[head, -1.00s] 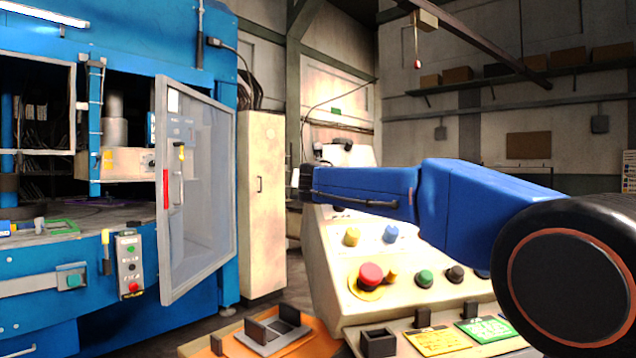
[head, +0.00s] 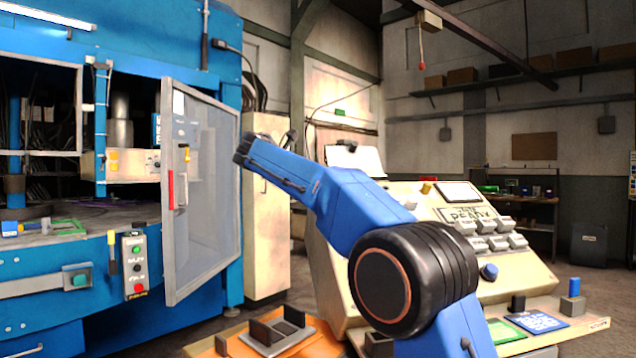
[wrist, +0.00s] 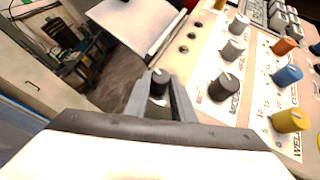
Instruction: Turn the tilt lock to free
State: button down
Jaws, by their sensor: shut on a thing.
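In the wrist view, my gripper (wrist: 158,88) is shut on a small dark round knob (wrist: 160,77) at the left edge of the cream control console (wrist: 205,60). The fingers stand on either side of the knob, and its lower part is hidden by them. A pale mark shows on its top; I cannot tell which setting it points to. No tilt lock label is readable. In the head view the console (head: 327,262) stands right of centre, and my arm hides part of it; the gripper and this knob cannot be made out there.
In the wrist view a black knob (wrist: 223,86), a grey knob (wrist: 233,49) and a yellow knob (wrist: 290,120) are to the right. A pale flat panel (wrist: 125,22) stands beyond the fingers. In the head view the blue press (head: 50,280) has an open clear door (head: 205,200).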

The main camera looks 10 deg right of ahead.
jog(key=shift+w+m+g, duration=0.2)
jog(key=shift+m+g, duration=0.9)
jog(key=shift+m, duration=0.1)
jog(key=shift+r+m+g, duration=0.1)
jog(key=shift+m+g, duration=0.3)
jog(key=c, duration=1.5)
grip_release()
